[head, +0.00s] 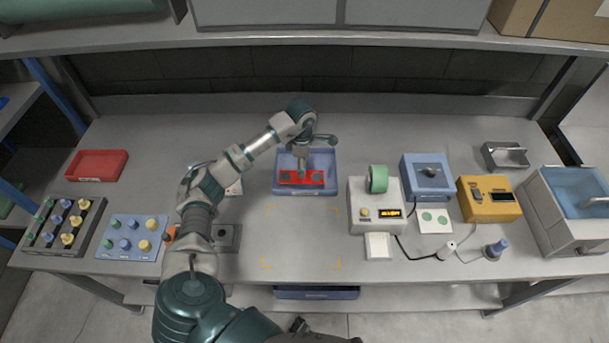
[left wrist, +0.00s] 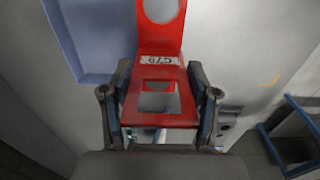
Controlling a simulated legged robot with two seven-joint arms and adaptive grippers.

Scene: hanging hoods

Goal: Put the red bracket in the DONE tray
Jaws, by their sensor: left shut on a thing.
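My left gripper (head: 302,168) is shut on the red bracket (head: 315,177), which shows over the blue tray (head: 331,187) at the back middle of the bench. I cannot tell whether the bracket touches the tray floor. In the left wrist view, the bracket (left wrist: 160,70) sits between both fingers of the gripper (left wrist: 160,105). It has a round hole, a square opening and a white label. A blue tray (left wrist: 75,38) lies behind it to the upper left. The tray's front label is too small to read. My right gripper is not in view.
A red tray (head: 97,165) stands at the back left. Knob panels (head: 133,237) are at the left. A grey box with a green roll (head: 377,179), a blue box (head: 428,178) and a yellow device (head: 489,199) stand right. The marked bench area (head: 301,240) before the tray is clear.

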